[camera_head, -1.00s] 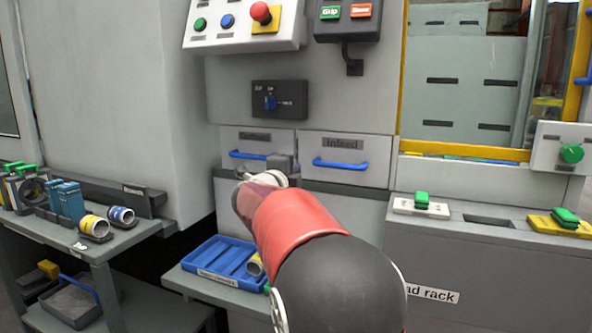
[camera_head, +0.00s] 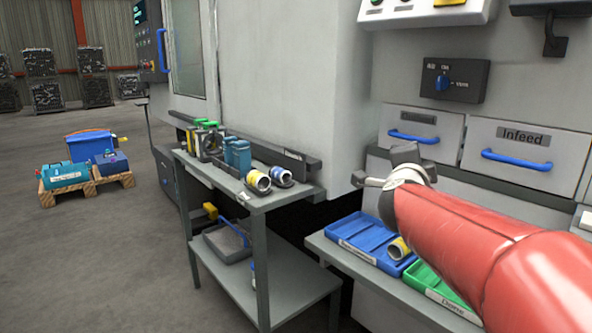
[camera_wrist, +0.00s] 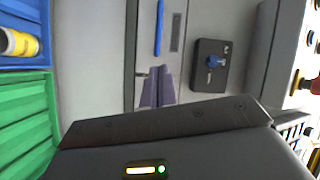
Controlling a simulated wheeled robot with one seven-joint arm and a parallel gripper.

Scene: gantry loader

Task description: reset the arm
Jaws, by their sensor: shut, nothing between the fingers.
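My arm is red and reaches in from the right edge of the head view. My gripper (camera_head: 378,182) is at its end, in front of the grey machine front and above the blue tray. In the wrist view the fingers (camera_wrist: 157,88) are together with nothing between them. They point toward the grey drawer fronts, and a blue handle (camera_wrist: 158,28) shows beyond them. I cannot tell the exact gap to the drawers.
The blue tray (camera_head: 350,246) holds a yellow-banded can (camera_head: 399,248); a green tray (camera_head: 440,298) sits beside it. A grey side table (camera_head: 262,203) carries cans and tools. Floor between is clear.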

